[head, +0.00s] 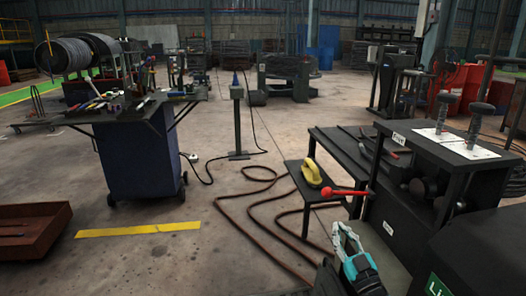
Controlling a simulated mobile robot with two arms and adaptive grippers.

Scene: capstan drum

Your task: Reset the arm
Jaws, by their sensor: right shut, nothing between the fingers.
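My right gripper (345,236), pale and teal with dark parts, shows at the bottom, right of centre. It is shut and empty, in front of the black machine bench. A lever with a red handle (345,192) sticks out to the left from the bench, above the gripper in the picture. I see a gap between the gripper and the lever. A yellow rounded object (312,172) lies on a small black side table (295,177). My left gripper is not in view.
A black machine bench (333,150) with two upright threaded posts fills the right. A blue tool cart (140,165) stands left, with a rusty tray (30,228) at lower left. Brown hoses (245,225) lie across the floor. Open floor lies in the middle.

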